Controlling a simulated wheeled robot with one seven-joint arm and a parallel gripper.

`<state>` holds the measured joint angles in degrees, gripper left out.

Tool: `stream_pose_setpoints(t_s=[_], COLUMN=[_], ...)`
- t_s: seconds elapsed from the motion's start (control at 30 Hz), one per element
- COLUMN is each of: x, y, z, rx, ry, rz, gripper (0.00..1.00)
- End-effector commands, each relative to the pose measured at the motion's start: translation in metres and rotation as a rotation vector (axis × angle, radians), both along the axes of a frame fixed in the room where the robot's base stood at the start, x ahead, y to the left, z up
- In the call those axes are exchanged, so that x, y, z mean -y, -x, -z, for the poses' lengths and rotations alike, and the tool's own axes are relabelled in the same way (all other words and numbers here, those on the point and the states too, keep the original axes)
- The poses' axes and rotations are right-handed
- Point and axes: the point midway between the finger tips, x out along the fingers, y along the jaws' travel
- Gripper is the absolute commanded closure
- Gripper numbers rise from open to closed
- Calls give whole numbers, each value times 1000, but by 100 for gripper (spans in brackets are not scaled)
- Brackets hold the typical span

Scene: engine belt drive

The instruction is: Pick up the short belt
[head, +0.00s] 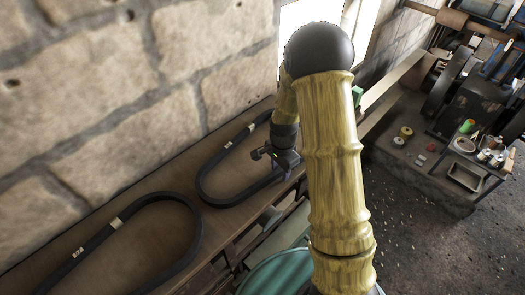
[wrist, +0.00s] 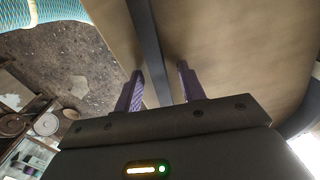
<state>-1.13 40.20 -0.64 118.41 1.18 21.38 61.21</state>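Two black belt loops lie on a wooden bench along the stone wall. The farther belt (head: 203,180), with a pale tag, lies under my gripper; it looks like the short one, though the nearer belt (head: 190,225) is cut off by the picture edge. My gripper (head: 262,153) is at the farther belt's right side. In the wrist view my gripper (wrist: 160,72) is open, its two purple fingers apart. A straight run of the belt (wrist: 148,45) passes between them, with gaps visible on both sides. Whether the fingertips reach down to the bench is unclear.
The bench (head: 130,245) ends at a front edge close to my gripper, with shelf space below. A teal round container (head: 275,275) stands in front. At the right are a machine (head: 480,100) and a small table with a tray (head: 465,178) and jars. The stone wall borders the bench.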

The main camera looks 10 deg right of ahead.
Motion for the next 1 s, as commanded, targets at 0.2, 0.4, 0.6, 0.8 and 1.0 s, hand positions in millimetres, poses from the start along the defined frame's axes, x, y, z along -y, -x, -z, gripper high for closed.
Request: stream_pose_setpoints(t_s=[0.2,0.4,0.6,0.8,1.0], x=[0,0,0,0,0], y=[0,0,0,-1,-1], z=[0,0,-1,-2,-16], rx=[0,0,1,1,4], ry=[0,0,0,0,1], rz=[0,0,0,0,-1], gripper=[64,100,100,100,100])
